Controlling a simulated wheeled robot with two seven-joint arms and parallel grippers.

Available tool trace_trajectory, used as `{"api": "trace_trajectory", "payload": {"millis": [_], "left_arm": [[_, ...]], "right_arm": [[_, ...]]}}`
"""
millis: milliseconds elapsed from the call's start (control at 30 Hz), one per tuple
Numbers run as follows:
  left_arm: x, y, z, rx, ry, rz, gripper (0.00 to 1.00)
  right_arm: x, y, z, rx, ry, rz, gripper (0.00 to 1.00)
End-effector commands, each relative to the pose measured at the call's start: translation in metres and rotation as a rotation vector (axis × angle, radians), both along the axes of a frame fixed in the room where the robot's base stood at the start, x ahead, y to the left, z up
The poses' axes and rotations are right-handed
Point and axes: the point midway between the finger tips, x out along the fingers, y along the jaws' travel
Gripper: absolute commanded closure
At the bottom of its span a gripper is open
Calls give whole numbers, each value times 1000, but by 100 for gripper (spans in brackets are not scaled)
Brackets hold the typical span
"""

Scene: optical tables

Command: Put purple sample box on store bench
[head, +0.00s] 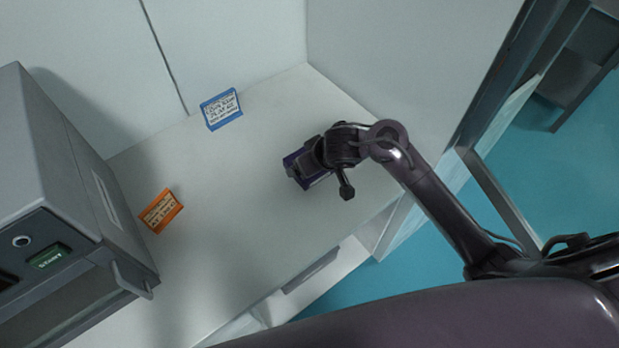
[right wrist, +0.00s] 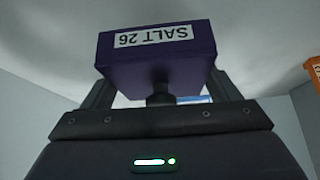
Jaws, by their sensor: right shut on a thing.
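The purple sample box (head: 319,181) is over the right part of the white bench top (head: 230,235) in the head view. My right gripper (head: 306,163) is shut on it and covers much of it from above. In the right wrist view the purple box (right wrist: 160,70) sits between the two fingers of the gripper (right wrist: 162,88), with a white label reading "SALT 26" upside down. Whether the box touches the bench top or hangs just above it, I cannot tell. My left gripper is not in view.
A grey machine (head: 60,190) with a green START button fills the left side. Pale walls close the back and right. The bench middle is clear.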

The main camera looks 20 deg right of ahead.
Motion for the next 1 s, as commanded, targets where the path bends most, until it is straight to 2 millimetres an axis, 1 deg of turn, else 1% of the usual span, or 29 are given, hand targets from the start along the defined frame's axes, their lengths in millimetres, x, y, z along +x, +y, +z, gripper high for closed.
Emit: {"api": "trace_trajectory", "payload": {"millis": [67, 300, 367, 767, 800, 900, 1000], "left_arm": [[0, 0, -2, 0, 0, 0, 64], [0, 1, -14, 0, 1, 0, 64], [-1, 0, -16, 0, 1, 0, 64], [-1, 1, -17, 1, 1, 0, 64], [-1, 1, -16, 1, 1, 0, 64], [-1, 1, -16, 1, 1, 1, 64], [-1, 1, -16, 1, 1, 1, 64]], "right_arm": [[1, 0, -4, 0, -2, -1, 51], [0, -1, -38, 0, -1, -1, 51], [1, -1, -44, -1, -1, -1, 51], [1, 0, -48, 2, -3, -2, 51], [0, 0, -49, 0, -1, -1, 14], [0, 0, -49, 1, -1, -1, 1], [0, 0, -49, 1, -1, -1, 0]]}}
